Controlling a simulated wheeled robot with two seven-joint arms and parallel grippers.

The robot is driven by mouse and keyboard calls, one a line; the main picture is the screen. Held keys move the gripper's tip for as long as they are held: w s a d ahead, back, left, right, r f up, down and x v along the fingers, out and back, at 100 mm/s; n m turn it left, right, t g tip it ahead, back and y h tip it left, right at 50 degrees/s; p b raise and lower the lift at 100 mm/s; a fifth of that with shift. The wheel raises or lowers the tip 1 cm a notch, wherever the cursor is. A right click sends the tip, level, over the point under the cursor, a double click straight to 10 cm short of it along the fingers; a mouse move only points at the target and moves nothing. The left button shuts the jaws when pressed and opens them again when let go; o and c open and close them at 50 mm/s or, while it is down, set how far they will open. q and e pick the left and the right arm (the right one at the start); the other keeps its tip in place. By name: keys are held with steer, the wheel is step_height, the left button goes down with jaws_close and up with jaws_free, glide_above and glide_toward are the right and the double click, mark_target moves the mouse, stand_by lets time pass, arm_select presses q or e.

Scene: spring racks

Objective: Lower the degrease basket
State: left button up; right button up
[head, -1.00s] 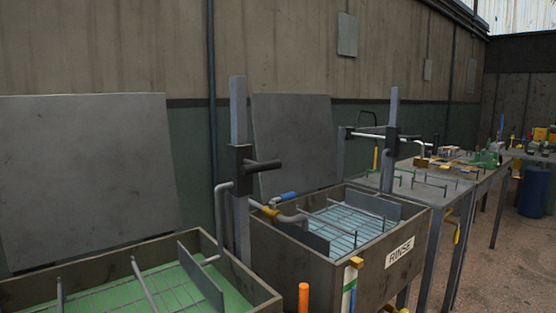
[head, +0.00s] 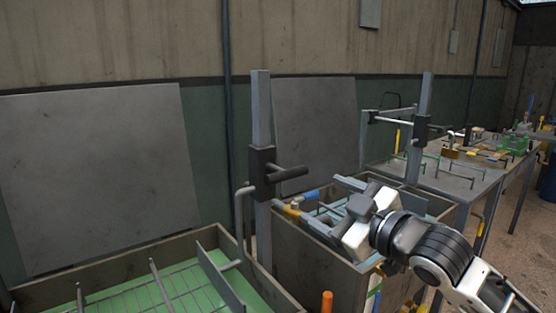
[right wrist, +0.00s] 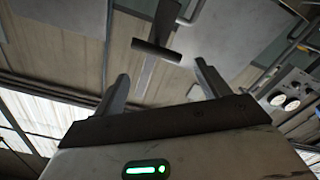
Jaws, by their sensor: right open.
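The wire basket (head: 180,287) sits in the left tank (head: 120,264), over green liquid; I take this as the degrease basket. A grey post (head: 261,105) stands behind that tank. It carries a dark sliding block (head: 262,172) with a short bar handle (head: 291,173) pointing right. My right gripper (head: 328,203) is open and empty, over the rinse tank, right of and below the handle and apart from it. In the right wrist view, a dark bar (right wrist: 157,51) on a post appears beyond and between the open fingers (right wrist: 163,85). My left gripper is not in view.
The rinse tank (head: 310,255) with its own post (head: 426,105) stands right of the left tank, partly hidden by my right arm. A pipe with a blue-handled valve (head: 305,196) is close to my gripper. An orange-topped post (head: 327,300) stands in front.

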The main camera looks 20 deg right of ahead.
mark_target(277, 170)
arm_select(q)
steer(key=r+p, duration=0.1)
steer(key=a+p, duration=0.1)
steer(key=p, duration=0.1)
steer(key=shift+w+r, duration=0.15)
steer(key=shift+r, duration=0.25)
arm_select(e)
steer(key=x, duration=1)
steer(key=r+x, duration=0.1)
steer(key=x, duration=0.5)
steer(key=shift+r, duration=0.1)
steer(key=shift+c, duration=0.3)
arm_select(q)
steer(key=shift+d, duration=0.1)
arm_select(e)
steer(key=c, duration=1.1)
